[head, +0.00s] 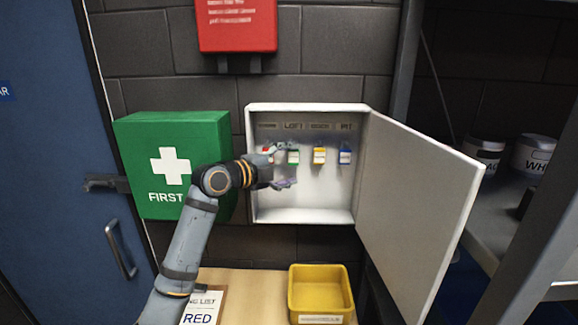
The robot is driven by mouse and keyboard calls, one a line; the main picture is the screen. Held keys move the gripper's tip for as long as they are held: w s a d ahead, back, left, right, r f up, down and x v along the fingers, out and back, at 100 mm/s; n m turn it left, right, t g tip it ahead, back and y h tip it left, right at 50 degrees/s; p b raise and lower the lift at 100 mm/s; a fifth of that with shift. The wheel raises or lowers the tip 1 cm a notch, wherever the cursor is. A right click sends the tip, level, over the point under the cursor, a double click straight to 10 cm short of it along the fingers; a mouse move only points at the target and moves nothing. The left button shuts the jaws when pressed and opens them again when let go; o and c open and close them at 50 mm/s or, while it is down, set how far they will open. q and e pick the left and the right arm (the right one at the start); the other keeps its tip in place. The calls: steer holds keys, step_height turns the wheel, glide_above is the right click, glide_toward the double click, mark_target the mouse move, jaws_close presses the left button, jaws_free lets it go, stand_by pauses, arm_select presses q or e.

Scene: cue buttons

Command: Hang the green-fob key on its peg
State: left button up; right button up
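The white key cabinet (305,107) on the wall is open, its door swung out to the right. The green fob (293,157) hangs inside it in a row, between the red fob (270,152) and the yellow fob (319,155). The blue fob (345,156) is at the right end. My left gripper (288,166) reaches into the cabinet from the left. Its fingers are spread apart, one above the other, close by the green fob; I cannot tell whether they touch it. The peg and the key's metal part are too small to make out. My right gripper is not in view.
A green first aid box (150,150) is left of the cabinet, partly behind my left arm. The cabinet door (420,205) juts out on the right. Below, a wooden table (255,290) bears a yellow tray (320,270) and a clipboard (208,303).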

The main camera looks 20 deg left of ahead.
arm_select(q)
steer(key=o, duration=0.4)
steer(key=shift+w+d+r, duration=0.1)
steer(key=shift+w+r, duration=0.05)
steer(key=shift+w, duration=0.05)
steer(key=shift+c, duration=0.2)
steer(key=shift+s, duration=0.35)
